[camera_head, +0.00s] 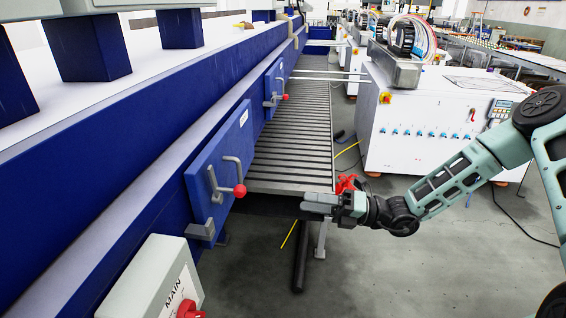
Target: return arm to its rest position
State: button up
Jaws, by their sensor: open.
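My arm reaches in from the right edge of the head view, with its elbow bent high at the far right. My gripper (318,204) points left, at the near end of the slatted grey conveyor (295,140). Its fingers look empty, and their gap is hard to make out at this size. A small red part shows just behind the gripper. I cannot tell whether the gripper touches the conveyor edge.
The blue gantry (110,150) with red-knobbed latch handles (238,190) runs along the left. A grey box marked MAIN (150,280) is at the lower left. White cabinets (430,140) stand behind my arm. Grey floor (400,275) below my arm is mostly clear.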

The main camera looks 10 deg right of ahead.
jog(key=s+a+r+n+g+h, duration=0.1)
jog(key=s+a+n+g+h, duration=0.4)
jog(key=s+n, duration=0.5)
jog(key=s+a+r+n+g+h, duration=0.25)
jog(key=s+n+g+h, duration=0.25)
jog(key=s+n+g, duration=0.55)
jog(key=s+d+r+n+t+h, duration=0.1)
jog(key=s+r+n+t+h, duration=0.2)
jog(key=n, duration=0.7)
jog(key=s+d+r+n+t+h, duration=0.2)
jog(key=n+t+h, duration=0.3)
jog(key=n, duration=0.6)
jog(key=shift+s+d+r+t, duration=0.25)
jog(key=shift+s+r+t, duration=0.2)
jog(key=shift+s+t, duration=0.3)
jog(key=shift+w, duration=0.1)
